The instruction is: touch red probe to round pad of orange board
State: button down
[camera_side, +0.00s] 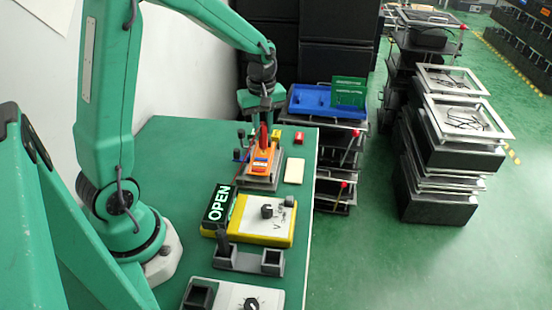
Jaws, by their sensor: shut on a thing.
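The orange board (259,168) lies on a grey base near the far end of the green table. The red probe (263,137) stands roughly upright over the board's far part. My gripper (265,118) is above the board, pointing down, and is shut on the red probe. The probe's tip is too small to make out, so I cannot tell whether it touches the board. The round pad cannot be picked out at this size.
A yellow block (276,134), a red block (299,138) and a cream plate (294,171) are near the board. A yellow-based meter box (266,222), an OPEN sign (218,205) and dark holders (247,260) stand nearer. A blue tray (318,100) is beyond the table.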

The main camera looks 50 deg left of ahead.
jog(key=shift+s, duration=0.1)
jog(key=shift+r, duration=3.45)
